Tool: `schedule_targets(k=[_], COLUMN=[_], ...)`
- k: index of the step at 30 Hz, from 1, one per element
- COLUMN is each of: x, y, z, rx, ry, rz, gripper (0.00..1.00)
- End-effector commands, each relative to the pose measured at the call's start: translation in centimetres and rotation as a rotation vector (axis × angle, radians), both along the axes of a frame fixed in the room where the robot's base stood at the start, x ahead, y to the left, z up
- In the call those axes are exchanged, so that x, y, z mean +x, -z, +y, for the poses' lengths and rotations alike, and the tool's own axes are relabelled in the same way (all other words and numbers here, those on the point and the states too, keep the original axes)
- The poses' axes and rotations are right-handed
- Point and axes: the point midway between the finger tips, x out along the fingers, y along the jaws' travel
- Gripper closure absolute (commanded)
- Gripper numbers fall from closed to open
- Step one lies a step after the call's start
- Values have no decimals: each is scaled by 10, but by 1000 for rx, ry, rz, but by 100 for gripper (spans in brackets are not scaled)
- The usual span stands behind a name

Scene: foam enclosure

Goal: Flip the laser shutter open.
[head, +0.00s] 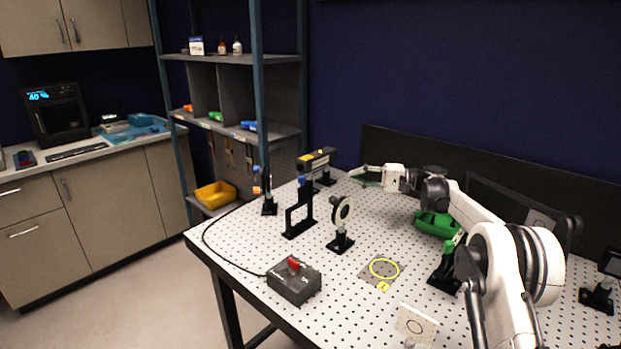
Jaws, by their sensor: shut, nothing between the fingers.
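A dark grey box (294,282) with a red switch lever (294,264) on top sits at the table's front left edge. A black cable runs from it back along the left edge. A black laser-like tube with a yellow label (318,160) stands on a post at the back left. In front of it is an upright black open frame (298,216); I cannot tell which part is the shutter. My gripper (366,177) is above the back of the table, right of the tube and apart from it, pointing left. It is shut and empty.
The perforated table (365,245) carries a round optic on a post (341,215), a yellow ring marking (384,269), a green object (437,224) beneath my arm and a white card (417,325). Shelves (240,105) stand behind left. A dark panel borders the back.

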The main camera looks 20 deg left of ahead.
Motion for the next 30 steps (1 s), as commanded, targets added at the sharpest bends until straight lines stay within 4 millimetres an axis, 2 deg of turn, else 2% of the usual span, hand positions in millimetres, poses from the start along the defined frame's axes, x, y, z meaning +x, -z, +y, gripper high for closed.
schedule_targets(k=[11,16,20,30], x=[0,-2,-5,-19], y=[1,1,0,0], z=[1,9,26,88], rx=[4,3,3,3], ry=[-2,-3,-3,-4], rz=[1,1,1,1], gripper=[100,100,100,100])
